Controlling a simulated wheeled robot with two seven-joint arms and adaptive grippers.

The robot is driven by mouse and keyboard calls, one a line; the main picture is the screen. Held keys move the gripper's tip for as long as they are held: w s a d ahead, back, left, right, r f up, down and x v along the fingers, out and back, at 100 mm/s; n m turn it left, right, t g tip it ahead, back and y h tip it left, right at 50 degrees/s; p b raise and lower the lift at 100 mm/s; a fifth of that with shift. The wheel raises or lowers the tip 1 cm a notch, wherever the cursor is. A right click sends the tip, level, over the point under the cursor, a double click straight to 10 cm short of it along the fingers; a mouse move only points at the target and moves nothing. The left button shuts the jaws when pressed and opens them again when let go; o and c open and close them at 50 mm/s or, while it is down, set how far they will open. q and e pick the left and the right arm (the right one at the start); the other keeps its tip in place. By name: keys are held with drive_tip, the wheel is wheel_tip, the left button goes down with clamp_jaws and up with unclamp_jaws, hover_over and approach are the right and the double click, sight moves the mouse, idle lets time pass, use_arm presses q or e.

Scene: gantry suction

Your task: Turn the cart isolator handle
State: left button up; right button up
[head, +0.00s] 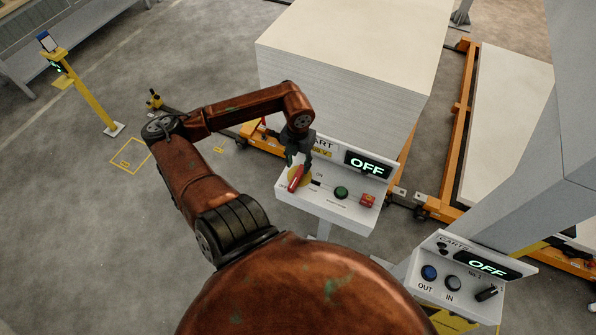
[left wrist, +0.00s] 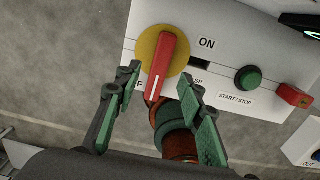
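The red isolator handle (head: 296,178) sits on a yellow disc (left wrist: 178,42) at the left of a white cart panel (head: 330,204). In the left wrist view the handle (left wrist: 162,66) slants slightly, its white-marked end pointing down and a little left. An ON label (left wrist: 207,43) is at its upper right; the label at lower left is mostly hidden by a finger. My left gripper (left wrist: 160,82) is open, with one green-padded finger on each side of the handle's lower end and visible gaps to both. My right gripper is not in view.
The cart panel also has a green button (head: 341,193), a red control (head: 367,200) and a display (head: 368,164) reading OFF. A second panel (head: 466,275) stands at lower right. A large white stack (head: 345,60) is behind. The floor at left is mostly clear beyond a yellow post (head: 90,95).

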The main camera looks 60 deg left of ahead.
sight(298, 174)
use_arm(q)
drive_tip(key=shift+f+p, duration=0.5)
drive_tip(key=shift+f, duration=2.7)
drive_tip(key=shift+c, duration=0.6)
clamp_jaws()
